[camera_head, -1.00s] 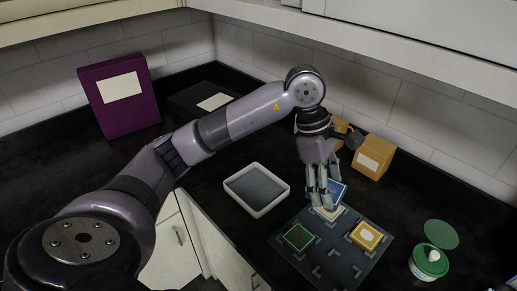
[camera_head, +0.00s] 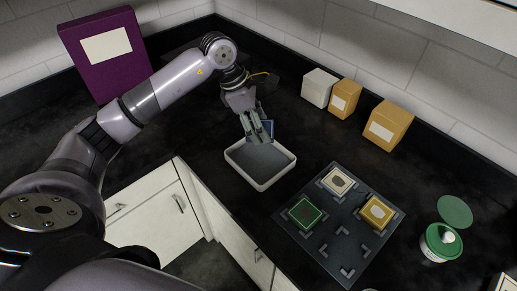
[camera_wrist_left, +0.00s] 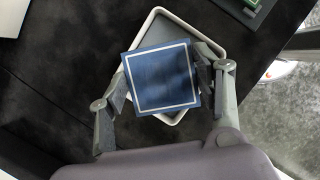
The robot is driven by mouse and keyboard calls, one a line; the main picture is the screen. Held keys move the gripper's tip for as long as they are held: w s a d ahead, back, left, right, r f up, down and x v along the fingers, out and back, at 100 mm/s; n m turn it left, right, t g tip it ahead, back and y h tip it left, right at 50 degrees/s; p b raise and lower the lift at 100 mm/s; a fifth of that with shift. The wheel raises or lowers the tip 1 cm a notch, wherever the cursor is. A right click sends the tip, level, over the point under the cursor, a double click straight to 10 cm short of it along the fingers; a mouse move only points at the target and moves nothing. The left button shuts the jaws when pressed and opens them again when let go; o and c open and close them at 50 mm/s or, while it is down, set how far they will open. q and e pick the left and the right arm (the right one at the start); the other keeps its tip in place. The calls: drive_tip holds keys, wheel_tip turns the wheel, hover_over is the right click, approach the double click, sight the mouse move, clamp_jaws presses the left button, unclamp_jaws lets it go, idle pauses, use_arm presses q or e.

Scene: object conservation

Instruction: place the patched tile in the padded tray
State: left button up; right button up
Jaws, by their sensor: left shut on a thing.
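My left gripper (camera_head: 254,139) is shut on a blue tile (camera_head: 267,129) and holds it above the padded tray (camera_head: 238,172). The tray is white-rimmed with a grey pad inside. In the left wrist view the blue tile (camera_wrist_left: 162,78) has a thin white border and sits between the two fingers, overlapping the tray (camera_wrist_left: 176,17) below. No patch shows clearly on its visible face. On the dark mat (camera_head: 318,248) lie a cream tile (camera_head: 339,181) with a grey blotch, a yellow tile (camera_head: 376,212) with a pale patch and a green tile (camera_head: 305,213). My right gripper is out of view.
A white box (camera_head: 318,88) and two orange boxes (camera_head: 344,99) (camera_head: 388,126) stand along the back wall. The counter's front edge runs beside the tray.

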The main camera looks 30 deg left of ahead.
use_arm(q)
drive_tip(key=p, duration=0.1)
hover_over(264, 159)
drive_tip(key=a, duration=0.1)
drive_tip(key=f, duration=0.6)
drive_tip(key=shift+s+f, duration=0.3)
drive_tip(key=shift+f+p, duration=0.65)
drive_tip(key=shift+f, duration=1.75)
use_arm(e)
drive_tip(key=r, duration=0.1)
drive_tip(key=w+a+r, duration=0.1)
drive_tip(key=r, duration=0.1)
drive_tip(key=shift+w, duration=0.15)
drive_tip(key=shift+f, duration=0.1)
use_arm(q)
drive_tip(key=shift+f+b, duration=0.25)
drive_tip(key=shift+b, duration=0.1)
drive_tip(key=o, duration=0.9)
drive_tip(key=shift+s, duration=0.1)
drive_tip(key=o, duration=0.4)
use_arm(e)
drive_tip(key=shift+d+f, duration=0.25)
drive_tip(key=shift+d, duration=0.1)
use_arm(q)
drive_tip(key=shift+r, duration=0.15)
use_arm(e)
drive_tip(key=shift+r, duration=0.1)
